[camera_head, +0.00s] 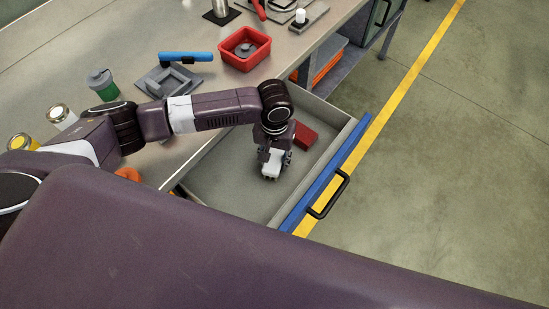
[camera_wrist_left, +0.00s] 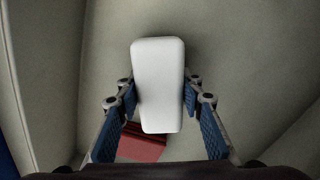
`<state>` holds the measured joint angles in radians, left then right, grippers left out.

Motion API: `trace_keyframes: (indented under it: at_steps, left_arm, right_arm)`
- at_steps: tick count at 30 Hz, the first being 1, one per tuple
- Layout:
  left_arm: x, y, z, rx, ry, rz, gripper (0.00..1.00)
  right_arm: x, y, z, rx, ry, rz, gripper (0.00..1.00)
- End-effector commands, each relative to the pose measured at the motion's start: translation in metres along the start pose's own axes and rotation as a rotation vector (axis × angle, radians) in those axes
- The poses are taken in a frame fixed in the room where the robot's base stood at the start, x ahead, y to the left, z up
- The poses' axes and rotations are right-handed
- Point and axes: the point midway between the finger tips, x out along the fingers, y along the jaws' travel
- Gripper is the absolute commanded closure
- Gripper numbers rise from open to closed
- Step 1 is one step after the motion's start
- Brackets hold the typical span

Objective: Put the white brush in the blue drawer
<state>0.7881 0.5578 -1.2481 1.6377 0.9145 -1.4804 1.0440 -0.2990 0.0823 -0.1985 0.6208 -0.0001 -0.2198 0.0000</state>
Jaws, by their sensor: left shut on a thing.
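My left gripper (camera_head: 270,172) is inside the open blue-fronted drawer (camera_head: 328,172), over its grey floor. It is shut on the white brush (camera_wrist_left: 158,85), which shows as a rounded white block between the blue finger pads in the left wrist view. In the head view a bit of the white brush (camera_head: 272,163) shows at the fingers. I cannot tell whether the brush touches the drawer floor. The brush's underside is hidden. My right gripper is not in view.
A red block (camera_head: 305,136) lies in the drawer beside the gripper; it also shows in the left wrist view (camera_wrist_left: 142,146). The workbench (camera_head: 60,80) holds a red bin (camera_head: 245,62), a blue-handled tool (camera_head: 185,57) and several jars. The drawer's front part is clear.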

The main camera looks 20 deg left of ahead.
Motion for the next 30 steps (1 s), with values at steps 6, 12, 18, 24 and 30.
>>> trace_keyframes:
  at_steps: [6, 12, 18, 24, 30]
  left_arm:
    - [0.002, 0.000, 0.000, 0.000, -0.001, 0.000, 0.49]
    - [0.002, 0.000, 0.000, 0.000, -0.001, 0.000, 0.48]
    - [-0.006, 0.000, -0.001, 0.000, 0.001, 0.002, 0.48]
    - [-0.043, 0.001, -0.001, 0.001, 0.003, 0.003, 0.48]
    - [-0.086, 0.001, -0.001, 0.000, 0.002, 0.003, 0.48]
  right_arm:
    - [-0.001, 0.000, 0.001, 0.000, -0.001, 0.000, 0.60]
    - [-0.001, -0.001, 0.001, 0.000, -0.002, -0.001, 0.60]
    - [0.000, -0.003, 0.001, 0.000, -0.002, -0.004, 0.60]
    - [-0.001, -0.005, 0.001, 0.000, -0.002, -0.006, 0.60]
    - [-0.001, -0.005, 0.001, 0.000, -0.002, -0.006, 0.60]
